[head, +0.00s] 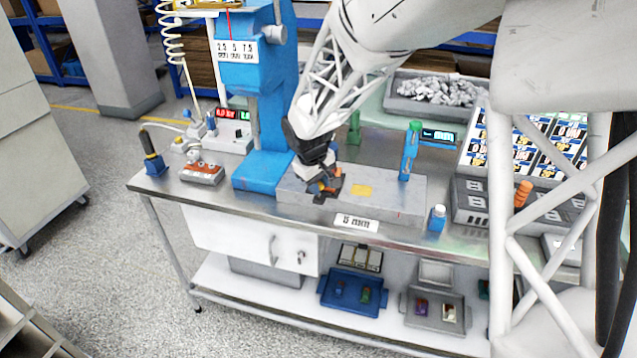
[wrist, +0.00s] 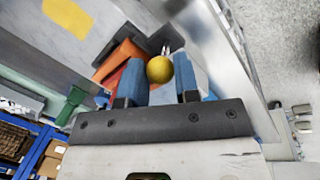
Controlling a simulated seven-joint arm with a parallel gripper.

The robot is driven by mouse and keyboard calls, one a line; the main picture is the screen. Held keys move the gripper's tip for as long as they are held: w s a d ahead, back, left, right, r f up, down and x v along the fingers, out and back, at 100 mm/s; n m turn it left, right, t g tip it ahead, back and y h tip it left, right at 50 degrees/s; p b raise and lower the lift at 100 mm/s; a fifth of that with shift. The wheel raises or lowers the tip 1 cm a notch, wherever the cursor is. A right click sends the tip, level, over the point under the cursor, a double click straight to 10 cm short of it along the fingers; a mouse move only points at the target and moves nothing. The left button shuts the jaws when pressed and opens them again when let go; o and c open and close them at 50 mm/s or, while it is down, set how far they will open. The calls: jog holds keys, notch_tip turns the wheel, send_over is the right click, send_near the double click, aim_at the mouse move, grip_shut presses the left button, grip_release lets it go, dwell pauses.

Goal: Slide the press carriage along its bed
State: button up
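The press carriage is an orange block on a dark base, and it shows in the wrist view (wrist: 122,60). It carries a round yellow knob (wrist: 160,69). My gripper (wrist: 160,72) has its blue fingers on either side of this knob, with no clear gap, and looks shut on it. In the head view my gripper (head: 322,182) is low over the left part of the long grey bed (head: 400,192), and the carriage is mostly hidden behind it. A yellow patch marks the bed's top (head: 361,190), to the right of the gripper.
The blue press column (head: 268,110) stands left of the bed. A green-topped blue post (head: 409,150) stands behind the bed's right part. A small white-capped bottle (head: 437,217) and grey bins (head: 470,203) are at the right. The bed's top right of the gripper looks clear.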

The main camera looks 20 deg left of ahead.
grip_shut()
jog(key=d, duration=2.2)
jog(key=shift+d, duration=0.2)
jog(key=shift+o, duration=1.3)
grip_release()
jog(key=shift+d, duration=0.15)
jog(key=shift+r, duration=0.1)
